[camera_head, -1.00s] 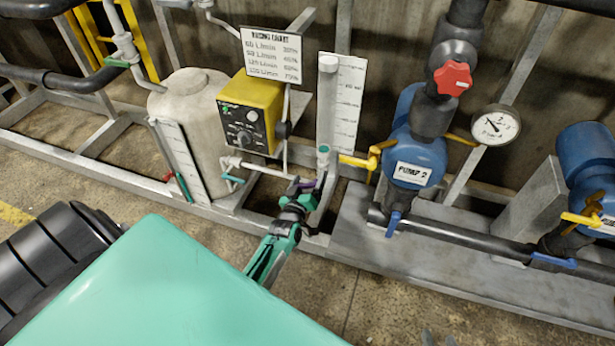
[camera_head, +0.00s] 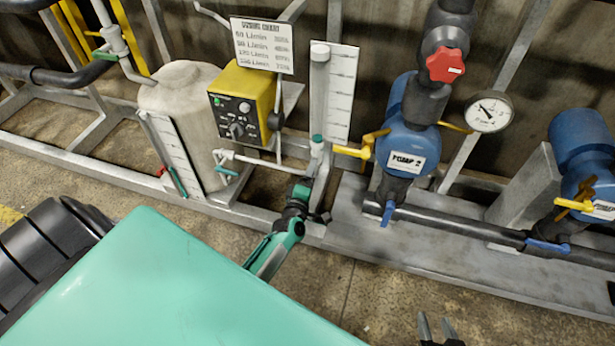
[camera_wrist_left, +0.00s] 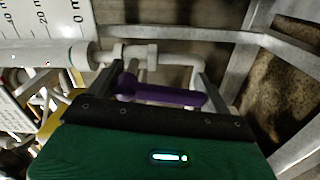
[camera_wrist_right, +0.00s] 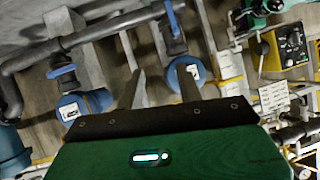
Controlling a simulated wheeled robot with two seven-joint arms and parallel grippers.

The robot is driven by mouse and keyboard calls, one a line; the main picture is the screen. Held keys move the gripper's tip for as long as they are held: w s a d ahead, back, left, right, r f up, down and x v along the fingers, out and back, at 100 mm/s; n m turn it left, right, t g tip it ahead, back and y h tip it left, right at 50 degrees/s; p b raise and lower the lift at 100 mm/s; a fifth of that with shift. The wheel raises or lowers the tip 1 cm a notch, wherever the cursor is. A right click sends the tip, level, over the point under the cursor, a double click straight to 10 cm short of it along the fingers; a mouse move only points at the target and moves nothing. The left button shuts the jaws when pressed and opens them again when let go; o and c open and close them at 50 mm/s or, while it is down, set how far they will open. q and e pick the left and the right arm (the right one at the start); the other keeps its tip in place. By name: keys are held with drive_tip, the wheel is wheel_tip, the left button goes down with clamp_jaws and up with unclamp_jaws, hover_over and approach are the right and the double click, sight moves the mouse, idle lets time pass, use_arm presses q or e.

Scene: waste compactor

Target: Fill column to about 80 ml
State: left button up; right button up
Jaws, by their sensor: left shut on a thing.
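The calibration column (camera_head: 319,100) is a pale upright tube beside a white scale board (camera_head: 342,92). In the left wrist view the scale (camera_wrist_left: 45,18) shows marks 0, 20 and 40 beside the column's lower end (camera_wrist_left: 45,53). I cannot make out a liquid level. My left gripper (camera_head: 301,190) is at the pipework under the column. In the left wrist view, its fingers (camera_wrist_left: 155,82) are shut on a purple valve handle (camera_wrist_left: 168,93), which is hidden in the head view. My right gripper (camera_head: 436,324) is open and empty, low in front of the pipe frame.
A yellow dosing pump (camera_head: 243,103) with a chart (camera_head: 263,45) stands left of the column, beside a beige tank (camera_head: 180,90). Blue Pump 2 (camera_head: 405,150), a yellow valve handle (camera_head: 352,152), a red knob (camera_head: 445,65) and a gauge (camera_head: 489,112) are to the right. The floor in front is clear.

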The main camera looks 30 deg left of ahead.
use_arm(q)
drive_tip(key=shift+d+f+n, duration=0.1)
drive_tip(key=shift+d+n, duration=0.15)
drive_tip(key=shift+n, duration=0.65)
use_arm(e)
drive_tip(key=shift+s+a+f, duration=0.2)
drive_tip(key=shift+a+f, duration=0.05)
drive_tip(key=shift+a, duration=0.3)
drive_tip(key=shift+w+r, duration=0.15)
use_arm(q)
drive_tip(key=o, duration=1.3)
use_arm(e)
drive_tip(key=shift+d, duration=0.1)
use_arm(q)
drive_tip(key=p+v, duration=0.1)
drive_tip(key=v, duration=1.2)
drive_tip(key=shift+s, duration=0.4)
use_arm(e)
drive_tip(key=d+g, duration=0.1)
drive_tip(key=d+h, duration=0.1)
drive_tip(key=d, duration=0.1)
drive_tip(key=shift+s+g, duration=0.4)
